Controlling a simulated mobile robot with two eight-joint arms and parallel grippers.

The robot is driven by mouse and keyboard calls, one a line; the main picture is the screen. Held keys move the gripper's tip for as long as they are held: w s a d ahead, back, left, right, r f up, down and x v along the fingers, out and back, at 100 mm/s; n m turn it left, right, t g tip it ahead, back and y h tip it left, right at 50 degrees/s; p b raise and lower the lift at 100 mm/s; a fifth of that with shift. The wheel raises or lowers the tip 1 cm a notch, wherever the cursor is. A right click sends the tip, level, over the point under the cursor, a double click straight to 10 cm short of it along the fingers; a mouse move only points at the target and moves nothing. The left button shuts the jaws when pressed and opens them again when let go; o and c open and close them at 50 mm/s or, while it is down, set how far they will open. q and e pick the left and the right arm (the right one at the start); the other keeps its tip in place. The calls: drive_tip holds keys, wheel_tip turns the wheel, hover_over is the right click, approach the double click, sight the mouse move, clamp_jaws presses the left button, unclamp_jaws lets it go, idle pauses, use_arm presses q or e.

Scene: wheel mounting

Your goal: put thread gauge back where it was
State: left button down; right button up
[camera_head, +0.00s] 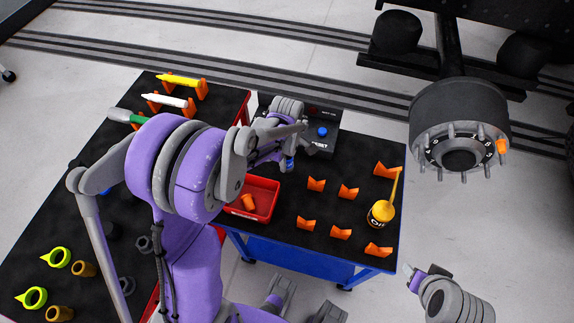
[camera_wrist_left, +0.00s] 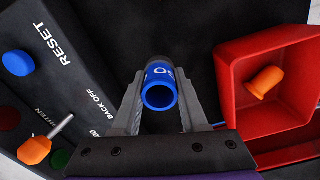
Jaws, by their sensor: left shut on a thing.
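The thread gauge, a blue hollow cylinder with white marking (camera_wrist_left: 160,88), is between the fingers of my left gripper (camera_wrist_left: 158,100), which is shut on it. In the wrist view its open round end faces the camera. In the head view the blue gauge (camera_head: 289,164) shows just below my left gripper (camera_head: 287,156), behind the red bin and in front of the black console. Whether it touches the table top cannot be told.
The black console with a blue RESET button (camera_head: 322,131) is close by. A red bin (camera_head: 275,197) holds an orange piece (camera_head: 249,203). Several orange holders (camera_head: 348,191) and a yellow oil can (camera_head: 381,213) stand on the right table. A wheel hub (camera_head: 460,115) hangs at the right.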

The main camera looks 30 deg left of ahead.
use_arm(q)
drive_tip(key=shift+f, duration=1.4)
drive_tip(key=shift+f, duration=0.1)
drive_tip(key=shift+c, duration=2.2)
unclamp_jaws()
